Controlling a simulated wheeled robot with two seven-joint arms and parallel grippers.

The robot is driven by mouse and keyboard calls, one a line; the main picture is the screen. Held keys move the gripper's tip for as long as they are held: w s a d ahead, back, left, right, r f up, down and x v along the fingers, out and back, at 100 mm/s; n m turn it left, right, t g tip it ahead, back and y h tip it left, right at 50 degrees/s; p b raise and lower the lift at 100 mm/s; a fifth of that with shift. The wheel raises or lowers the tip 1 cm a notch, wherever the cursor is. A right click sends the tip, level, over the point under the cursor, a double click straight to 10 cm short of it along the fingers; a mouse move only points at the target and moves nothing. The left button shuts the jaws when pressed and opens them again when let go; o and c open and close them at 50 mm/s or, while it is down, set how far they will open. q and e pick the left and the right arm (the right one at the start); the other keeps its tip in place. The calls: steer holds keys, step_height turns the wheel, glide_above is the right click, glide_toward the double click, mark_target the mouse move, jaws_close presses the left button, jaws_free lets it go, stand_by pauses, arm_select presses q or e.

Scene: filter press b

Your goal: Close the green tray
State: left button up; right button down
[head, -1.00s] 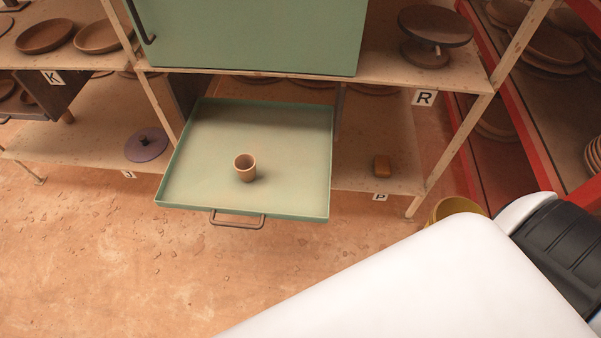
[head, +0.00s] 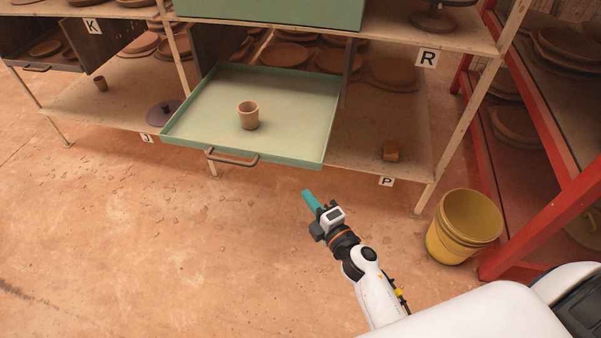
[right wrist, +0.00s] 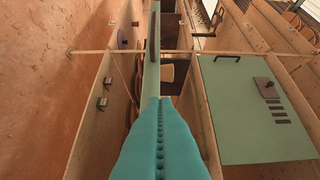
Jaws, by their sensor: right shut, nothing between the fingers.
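The green tray (head: 285,110) sticks out of the middle of the shelf, pulled open. Its dark bar handle (head: 231,157) is on the front wall. A small clay cup (head: 248,115) stands upright on the tray. My right gripper (head: 307,194) is in front of the tray, right of the handle and apart from it. Its teal fingers are shut and empty. In the right wrist view the fingers (right wrist: 160,102) point toward a narrow green strip, seemingly the tray front (right wrist: 150,78), with a dark bar along it. My left gripper is not in view.
The wooden shelf (head: 403,182) holds plates, a purple lid (head: 163,112) and a small brown block (head: 390,151). A green cabinet (head: 275,10) sits above the tray. A yellow bucket (head: 464,225) stands at right by a red rack (head: 545,225). The floor left of my gripper is clear.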

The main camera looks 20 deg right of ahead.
glide_toward(291, 158)
steer(key=w+a, duration=0.3)
steer(key=shift+w+d+f+b, duration=0.15)
steer(key=shift+w+d, duration=0.2)
steer(key=shift+w, duration=0.2)
steer(key=shift+w+d+r+b, duration=0.15)
steer(key=shift+w+d, duration=0.2)
steer(key=shift+w, duration=0.2)
steer(key=shift+w+d+f, duration=0.1)
steer(key=shift+w+d, duration=0.1)
steer(key=shift+w, duration=0.05)
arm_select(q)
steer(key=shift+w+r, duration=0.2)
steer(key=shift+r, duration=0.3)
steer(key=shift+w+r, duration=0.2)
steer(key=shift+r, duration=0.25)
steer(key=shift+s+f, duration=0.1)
arm_select(e)
steer(key=shift+w, duration=0.1)
